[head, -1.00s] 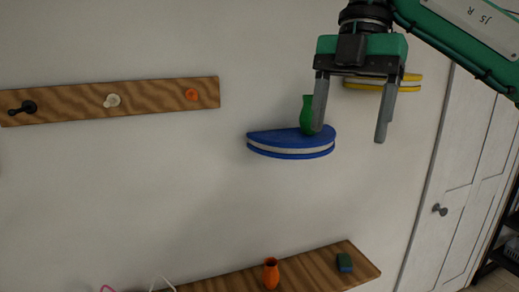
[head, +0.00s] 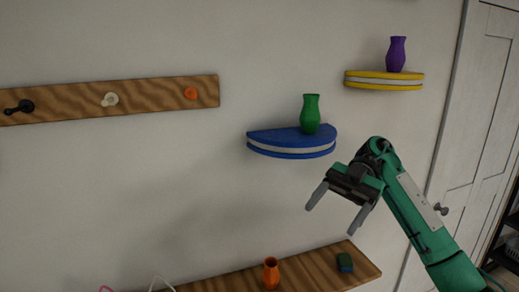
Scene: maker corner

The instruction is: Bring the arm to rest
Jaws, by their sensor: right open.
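My right gripper (head: 336,209) is open and empty. It hangs in front of the wall, below and to the right of the blue shelf (head: 290,150), with its fingers pointing down and to the left. My right arm (head: 425,225) comes in from the lower right. A green vase (head: 310,114) stands upright on the blue shelf, apart from the gripper. A purple vase (head: 396,54) stands upright on the yellow shelf (head: 384,85). My left gripper is not in view.
A wooden shelf (head: 320,272) below the gripper holds an orange vase (head: 271,273) and a small dark green item (head: 345,262). A wooden rail (head: 60,107) with pegs is on the left wall. A white door (head: 478,130) with a knob is at right.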

